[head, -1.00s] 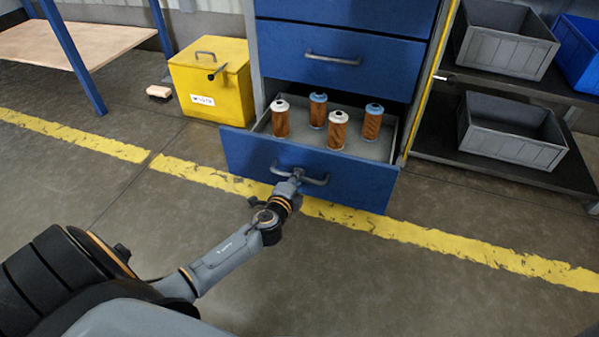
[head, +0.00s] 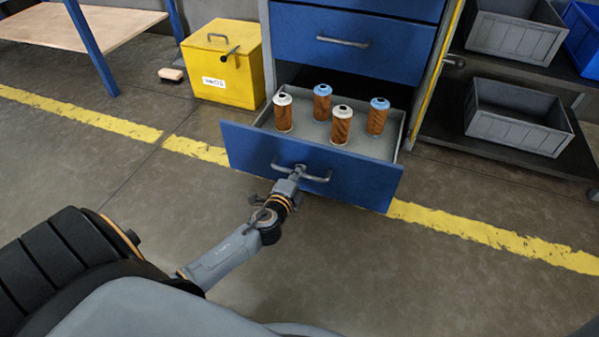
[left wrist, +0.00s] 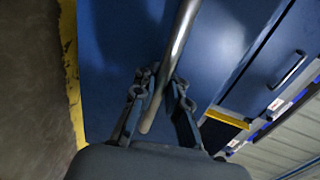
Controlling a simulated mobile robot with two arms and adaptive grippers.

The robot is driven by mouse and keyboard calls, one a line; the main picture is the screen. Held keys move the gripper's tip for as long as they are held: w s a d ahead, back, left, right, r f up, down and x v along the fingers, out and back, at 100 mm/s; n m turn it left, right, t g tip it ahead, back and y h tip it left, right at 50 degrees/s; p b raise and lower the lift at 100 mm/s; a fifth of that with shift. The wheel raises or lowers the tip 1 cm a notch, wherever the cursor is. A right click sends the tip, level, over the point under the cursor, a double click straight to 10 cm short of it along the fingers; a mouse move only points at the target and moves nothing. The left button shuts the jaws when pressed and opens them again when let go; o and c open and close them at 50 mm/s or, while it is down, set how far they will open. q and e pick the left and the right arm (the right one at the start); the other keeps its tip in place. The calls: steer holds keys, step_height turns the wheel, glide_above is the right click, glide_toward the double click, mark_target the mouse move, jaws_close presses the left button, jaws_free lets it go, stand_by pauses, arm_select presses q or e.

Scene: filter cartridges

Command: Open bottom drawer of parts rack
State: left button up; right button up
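The bottom drawer (head: 300,168) of the blue parts rack (head: 345,62) stands well out, with its tray open to view. Its grey bar handle (head: 320,179) is on the drawer front. My left gripper (head: 297,172) is at the left part of this handle, with its fingers on either side of the bar. In the left wrist view, the handle bar (left wrist: 181,35) runs between the two fingers of the left gripper (left wrist: 164,88), which are closed about it. My right gripper does not show.
Several orange filter cartridges with white or blue caps (head: 342,126) stand upright in the drawer. A yellow box (head: 222,62) stands left of the rack. Grey bins (head: 515,115) sit on shelving at right. The floor (head: 430,285) before the drawer is clear.

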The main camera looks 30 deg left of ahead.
arm_select(q)
steer(key=o, duration=0.3)
steer(key=shift+o, duration=0.3)
steer(key=shift+s, duration=0.1)
steer(key=v, duration=1.2)
